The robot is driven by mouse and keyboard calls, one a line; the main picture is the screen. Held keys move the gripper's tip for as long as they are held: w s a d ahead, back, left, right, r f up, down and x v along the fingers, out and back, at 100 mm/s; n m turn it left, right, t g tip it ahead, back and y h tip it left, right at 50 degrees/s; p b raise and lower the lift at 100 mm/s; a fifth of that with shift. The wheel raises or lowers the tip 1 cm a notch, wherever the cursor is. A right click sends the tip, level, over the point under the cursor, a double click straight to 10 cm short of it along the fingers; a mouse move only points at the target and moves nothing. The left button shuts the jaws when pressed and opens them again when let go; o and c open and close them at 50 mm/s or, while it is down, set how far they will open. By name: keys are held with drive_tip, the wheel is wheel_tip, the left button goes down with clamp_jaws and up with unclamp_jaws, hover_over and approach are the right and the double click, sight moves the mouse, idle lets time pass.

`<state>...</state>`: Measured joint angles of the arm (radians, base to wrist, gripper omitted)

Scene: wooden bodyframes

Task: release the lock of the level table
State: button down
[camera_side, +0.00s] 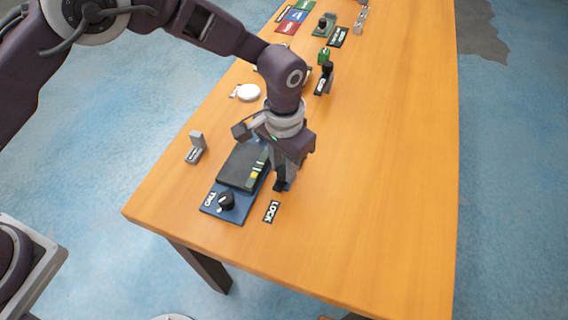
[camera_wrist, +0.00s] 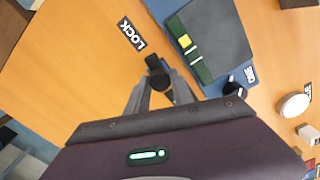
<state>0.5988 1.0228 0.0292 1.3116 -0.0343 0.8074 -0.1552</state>
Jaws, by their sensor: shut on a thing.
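The level table is a dark grey plate (camera_side: 243,165) on a blue base (camera_side: 234,207), with a green strip bearing a yellow patch along one side. In the wrist view the plate (camera_wrist: 215,35) is at upper right and the strip (camera_wrist: 190,50) faces the lock. The black lock lever (camera_wrist: 153,62) stands beside the blue base, near the LOCK label (camera_wrist: 131,33). My gripper (camera_wrist: 158,98) is shut on the lock lever at its rounded end. In the side view my gripper (camera_side: 281,183) is low beside the plate's right edge, and the fingers largely hide the lever.
A grey bracket (camera_side: 195,150) stands left, a white disc (camera_side: 248,92) behind. The table's right side is clear.

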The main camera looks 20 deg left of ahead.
sight(284, 170)
drive_tip(key=shift+n, duration=0.9)
drive_tip(key=c, duration=1.1)
unclamp_jaws()
drive_tip(key=shift+r, duration=0.1)
wheel_tip(284, 170, up, 7)
